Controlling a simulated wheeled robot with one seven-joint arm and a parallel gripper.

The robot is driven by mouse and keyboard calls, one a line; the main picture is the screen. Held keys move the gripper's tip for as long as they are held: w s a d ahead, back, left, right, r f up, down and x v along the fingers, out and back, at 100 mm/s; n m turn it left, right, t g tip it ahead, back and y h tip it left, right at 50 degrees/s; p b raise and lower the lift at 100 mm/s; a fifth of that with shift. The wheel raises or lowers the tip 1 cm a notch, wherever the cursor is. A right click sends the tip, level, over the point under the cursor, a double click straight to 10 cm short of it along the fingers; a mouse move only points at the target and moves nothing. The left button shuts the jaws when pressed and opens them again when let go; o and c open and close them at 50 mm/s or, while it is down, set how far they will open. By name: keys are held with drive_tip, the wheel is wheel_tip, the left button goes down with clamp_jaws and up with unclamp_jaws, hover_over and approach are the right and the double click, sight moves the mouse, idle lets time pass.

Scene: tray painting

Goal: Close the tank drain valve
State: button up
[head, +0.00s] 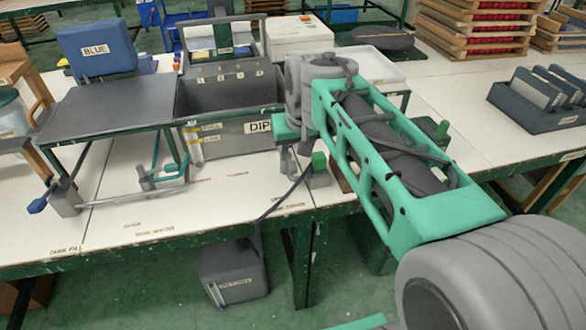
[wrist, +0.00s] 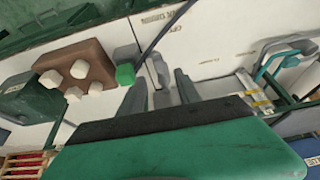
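The dip tank (head: 225,95), a grey open box labelled DIP, stands at the middle of the white bench. A dark hose (head: 276,207) runs from beside the tank over the bench edge to a grey bin (head: 232,272) below. My gripper (head: 289,165) is low beside the tank's right end. In the wrist view my gripper (wrist: 161,92) has its two fingers apart, with a small grey part (wrist: 161,70) just beyond or between them, near the hose's end. I cannot tell whether this is the drain valve. A grey block with a green top (head: 319,162) stands close by.
A brown block with several white knobs (wrist: 82,62) lies near the green-topped block. A teal bent pipe (head: 165,172) and a blue-ended lever (head: 38,205) are left of the tank. A dark rack (head: 535,105) stands right. The front bench strip is mostly clear.

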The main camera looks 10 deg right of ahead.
sight(292, 164)
drive_tip(key=x, duration=0.6)
drive_tip(key=shift+w+f, duration=0.1)
drive_tip(key=shift+f, duration=0.25)
drive_tip(key=shift+d, duration=0.1)
drive_tip(key=shift+c, duration=0.2)
clamp_jaws()
idle(0.6)
